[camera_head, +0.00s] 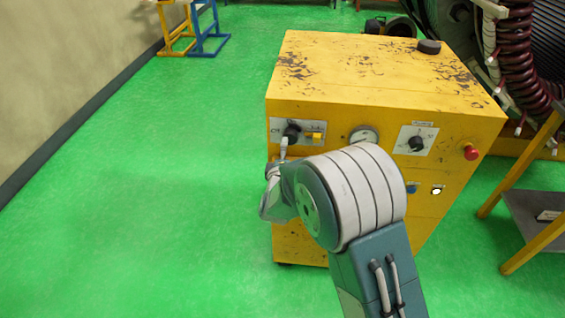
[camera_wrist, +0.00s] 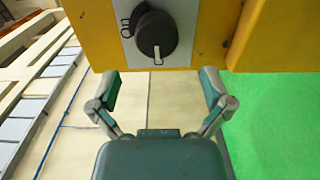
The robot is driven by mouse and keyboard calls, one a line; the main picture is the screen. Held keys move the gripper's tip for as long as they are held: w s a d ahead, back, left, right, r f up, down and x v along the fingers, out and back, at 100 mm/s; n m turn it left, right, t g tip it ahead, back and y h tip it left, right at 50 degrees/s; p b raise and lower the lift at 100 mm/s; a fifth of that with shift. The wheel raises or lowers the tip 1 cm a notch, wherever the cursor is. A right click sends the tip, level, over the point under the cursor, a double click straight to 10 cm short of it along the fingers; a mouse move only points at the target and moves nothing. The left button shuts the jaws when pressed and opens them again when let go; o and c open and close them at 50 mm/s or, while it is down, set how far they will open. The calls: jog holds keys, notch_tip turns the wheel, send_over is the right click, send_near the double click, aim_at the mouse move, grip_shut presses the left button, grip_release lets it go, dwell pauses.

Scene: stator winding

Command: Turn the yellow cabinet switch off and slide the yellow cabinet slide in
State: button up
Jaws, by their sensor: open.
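The yellow cabinet (camera_head: 370,75) stands in front of me. Its upper left panel carries a black rotary switch (camera_head: 291,132) on a pale plate, with a small yellow piece (camera_head: 316,138), possibly the slide, to its right. In the wrist view the round black switch (camera_wrist: 157,35) shows a white pointer mark toward the picture bottom. My gripper (camera_wrist: 161,82) is open and empty, its fingers spread below the switch in that view and apart from it. In the head view my arm hides most of the gripper, and one finger shows just below the switch.
A gauge (camera_head: 363,136), a second black knob (camera_head: 416,143) and a red button (camera_head: 471,152) sit farther right on the cabinet front. A metal-topped stand (camera_head: 535,215) is at the right. Green floor (camera_head: 130,190) is free at the left.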

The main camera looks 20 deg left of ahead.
jog(key=shift+v, duration=2.8)
jog(key=shift+a, duration=0.1)
